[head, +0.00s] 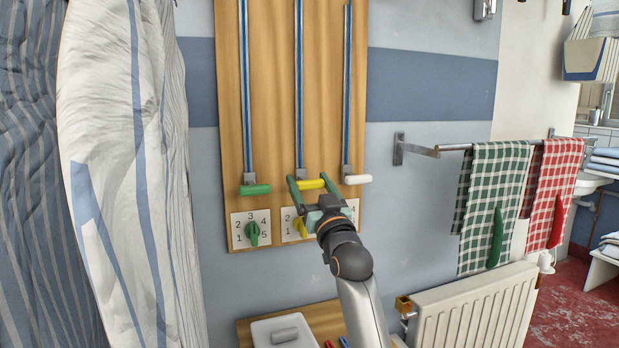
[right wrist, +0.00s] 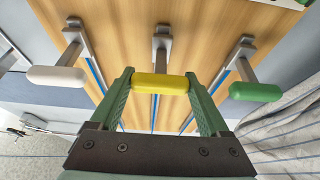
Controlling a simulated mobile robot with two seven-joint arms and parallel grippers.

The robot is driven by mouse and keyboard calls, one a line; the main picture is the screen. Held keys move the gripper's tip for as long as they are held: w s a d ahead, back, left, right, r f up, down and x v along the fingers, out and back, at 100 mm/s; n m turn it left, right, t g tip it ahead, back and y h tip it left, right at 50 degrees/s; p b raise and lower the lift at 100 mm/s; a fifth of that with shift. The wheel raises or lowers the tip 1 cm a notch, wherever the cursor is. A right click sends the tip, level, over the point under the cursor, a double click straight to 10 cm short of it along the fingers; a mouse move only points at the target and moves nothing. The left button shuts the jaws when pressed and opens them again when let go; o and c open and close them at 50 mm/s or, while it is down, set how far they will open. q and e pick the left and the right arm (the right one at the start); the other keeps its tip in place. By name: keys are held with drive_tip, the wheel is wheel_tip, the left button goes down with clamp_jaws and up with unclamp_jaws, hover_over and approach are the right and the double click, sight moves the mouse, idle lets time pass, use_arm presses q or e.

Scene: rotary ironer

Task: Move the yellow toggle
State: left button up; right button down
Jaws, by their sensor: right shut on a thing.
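The yellow toggle (head: 312,184) is a short bar on a slider at the low end of the middle blue rail on a wooden wall panel (head: 275,80). My right gripper (head: 312,186) is at it, with one green finger at each end of the bar. In the right wrist view the yellow toggle (right wrist: 159,87) sits between the two fingertips (right wrist: 160,86), which are shut on it. A yellow knob (head: 299,226) on the dial plate below is partly hidden by my gripper. My left gripper is not in view.
A green toggle (head: 256,189) and a white toggle (head: 357,179) sit low on the rails either side. A green knob (head: 252,233) is below left. Striped cloth (head: 130,150) hangs left; a towel rail (head: 450,148) and radiator (head: 475,310) are right.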

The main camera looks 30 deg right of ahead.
drive_tip(key=shift+w+f, duration=0.15)
drive_tip(key=shift+f, duration=0.35)
drive_tip(key=shift+c, duration=1.2)
unclamp_jaws()
drive_tip(key=shift+o, duration=1.2)
drive_tip(key=shift+r, duration=0.2)
drive_tip(key=shift+s, duration=0.2)
drive_tip(key=v, duration=1.2)
drive_tip(key=shift+s+b, duration=0.15)
drive_tip(key=shift+b, duration=0.25)
drive_tip(key=shift+a+f, duration=0.1)
drive_tip(key=shift+a, duration=0.05)
